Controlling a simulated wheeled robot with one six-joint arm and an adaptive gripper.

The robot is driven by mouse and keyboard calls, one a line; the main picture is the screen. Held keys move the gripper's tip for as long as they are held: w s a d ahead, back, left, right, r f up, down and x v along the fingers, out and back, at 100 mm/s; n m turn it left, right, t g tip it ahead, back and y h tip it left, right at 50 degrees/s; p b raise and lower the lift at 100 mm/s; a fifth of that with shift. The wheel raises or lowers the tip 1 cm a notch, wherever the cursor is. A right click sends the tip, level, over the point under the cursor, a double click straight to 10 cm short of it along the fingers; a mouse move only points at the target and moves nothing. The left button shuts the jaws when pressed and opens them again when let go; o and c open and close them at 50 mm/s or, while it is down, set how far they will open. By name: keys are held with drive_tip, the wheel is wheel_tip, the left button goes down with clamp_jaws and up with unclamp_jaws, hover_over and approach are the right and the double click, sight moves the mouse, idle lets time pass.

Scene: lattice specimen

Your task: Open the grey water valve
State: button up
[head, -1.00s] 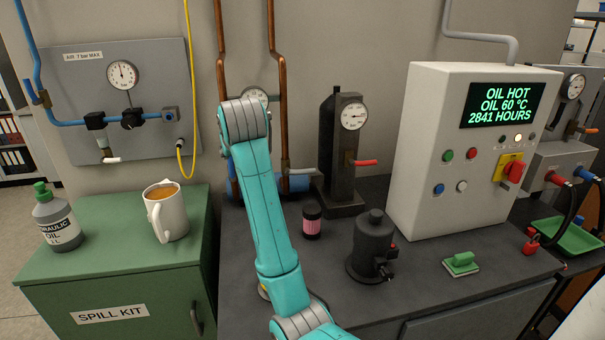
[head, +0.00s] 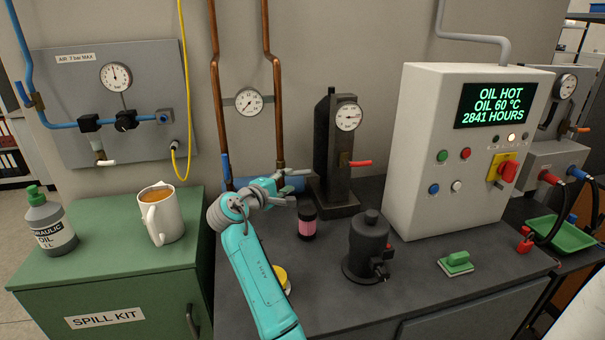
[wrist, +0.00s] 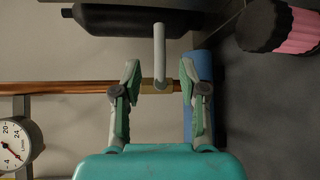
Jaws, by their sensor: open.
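The grey water valve shows in the wrist view as a pale grey lever (wrist: 160,55) on a brass body (wrist: 157,86). The body is set in a copper pipe, and the lever lies crosswise to that pipe. My gripper (wrist: 160,78) is open, with one finger on each side of the lever's base. No finger clearly touches the lever. In the head view my gripper (head: 287,188) is low in front of the right copper pipe (head: 274,90). It hides part of the valve there, and a bit of grey lever (head: 298,172) shows at its tip.
A black gauge stand (head: 333,150) with a red lever (head: 360,164) stands just right of my gripper. A pink-labelled jar (head: 306,224) and a black cylindrical unit (head: 370,245) are close by on the bench. A blue pipe (wrist: 198,85) lies beside the valve. A mug (head: 160,215) stands left.

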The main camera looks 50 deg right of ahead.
sight(300, 174)
drive_tip(key=x, duration=0.9)
drive_tip(key=shift+w, duration=0.1)
clamp_jaws()
